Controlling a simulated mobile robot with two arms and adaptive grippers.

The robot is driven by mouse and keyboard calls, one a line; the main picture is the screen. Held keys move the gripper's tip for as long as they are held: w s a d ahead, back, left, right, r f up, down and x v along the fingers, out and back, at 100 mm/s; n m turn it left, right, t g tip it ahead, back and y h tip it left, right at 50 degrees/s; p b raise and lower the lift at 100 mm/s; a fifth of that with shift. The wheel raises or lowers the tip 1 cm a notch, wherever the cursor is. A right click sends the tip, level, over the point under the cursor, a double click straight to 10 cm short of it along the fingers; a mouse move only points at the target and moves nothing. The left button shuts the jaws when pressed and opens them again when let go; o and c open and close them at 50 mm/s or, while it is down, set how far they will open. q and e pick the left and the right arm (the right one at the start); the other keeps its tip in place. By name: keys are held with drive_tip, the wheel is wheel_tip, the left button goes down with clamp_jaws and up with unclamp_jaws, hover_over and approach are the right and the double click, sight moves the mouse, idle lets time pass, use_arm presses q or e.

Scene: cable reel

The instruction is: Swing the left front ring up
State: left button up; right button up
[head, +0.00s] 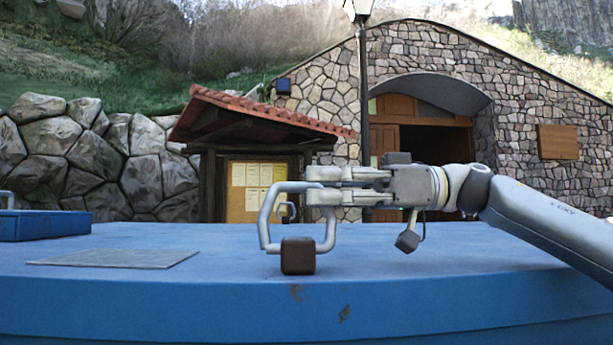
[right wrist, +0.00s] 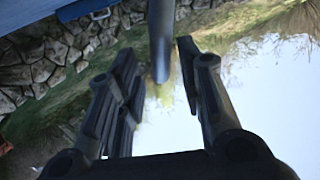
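The front ring (head: 265,225) is a grey, angular metal loop. It stands upright at the front edge of the blue surface, its lower part at a dark block (head: 298,256). My right gripper (head: 312,187) comes in from the right and is at the ring's upper right corner. In the right wrist view a grey bar (right wrist: 161,40) of the ring reaches between the two fingers (right wrist: 158,85). The fingers are apart, with a visible gap on the left of the bar; whether one touches it I cannot tell. My left gripper is not in view.
The blue top (head: 450,265) is broad and mostly clear. A thin grey plate (head: 115,258) lies on it at the left. A raised blue box (head: 45,225) stands at the far left.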

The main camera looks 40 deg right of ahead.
drive_tip(key=shift+p+x, duration=0.3)
drive_tip(key=shift+x, duration=0.95)
drive_tip(key=c, duration=0.7)
drive_tip(key=shift+s+a, duration=0.1)
clamp_jaws()
